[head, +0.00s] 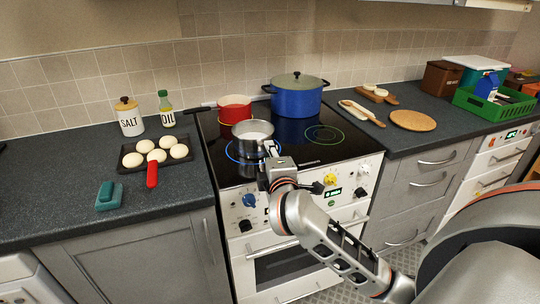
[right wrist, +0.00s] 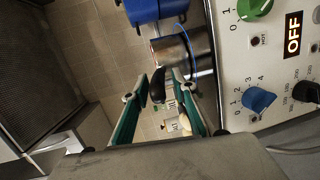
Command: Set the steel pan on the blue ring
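The steel pan (head: 252,138) stands upright at the front left of the black hob, over the blue ring (head: 232,154). Part of the ring's outline shows around the pan's base. The pan's handle points toward the front. My right gripper (head: 268,168) is at the handle, in front of the pan. In the right wrist view, the steel pan (right wrist: 180,48) is beyond the fingertips, and its dark handle (right wrist: 157,86) lies between the two teal fingers of my right gripper (right wrist: 160,95). The fingers are apart, with gaps beside the handle. My left gripper is not in view.
A red pot (head: 234,112) stands just behind the pan, and a lidded blue pot (head: 297,101) at the back right of the hob. The green ring (head: 325,134) is empty. A tray of buns (head: 129,164) is on the left counter. Knobs line the stove front.

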